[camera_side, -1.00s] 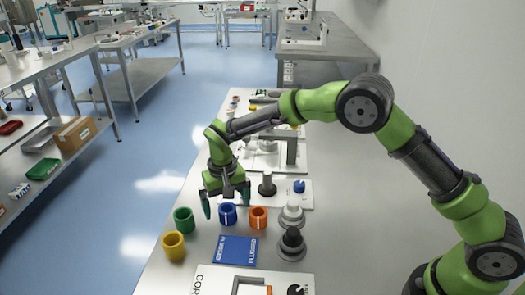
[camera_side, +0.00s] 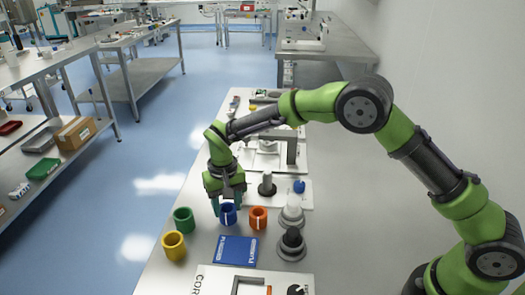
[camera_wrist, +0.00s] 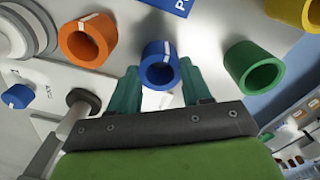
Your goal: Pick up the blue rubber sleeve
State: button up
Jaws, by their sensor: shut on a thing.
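The blue rubber sleeve (camera_side: 228,216) stands on the table between the green and orange sleeves. It is a short hollow ring with a pale stripe, and it also shows in the wrist view (camera_wrist: 160,68). My gripper (camera_side: 229,207) is down at the sleeve, with one teal finger on each side of it. In the wrist view my gripper (camera_wrist: 160,82) is shut on the blue sleeve, its fingers against the sleeve's left and right sides. I cannot see any gap between the sleeve and the table.
An orange sleeve (camera_side: 258,217) stands close on the right, a green one (camera_side: 184,220) on the left, and a yellow one (camera_side: 174,245) nearer the camera. A blue flat card (camera_side: 236,250) lies in front. Stepped grey and white posts (camera_side: 291,245) stand at right.

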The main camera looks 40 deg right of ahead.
notch_tip(320, 180, up, 6)
dwell(1.0)
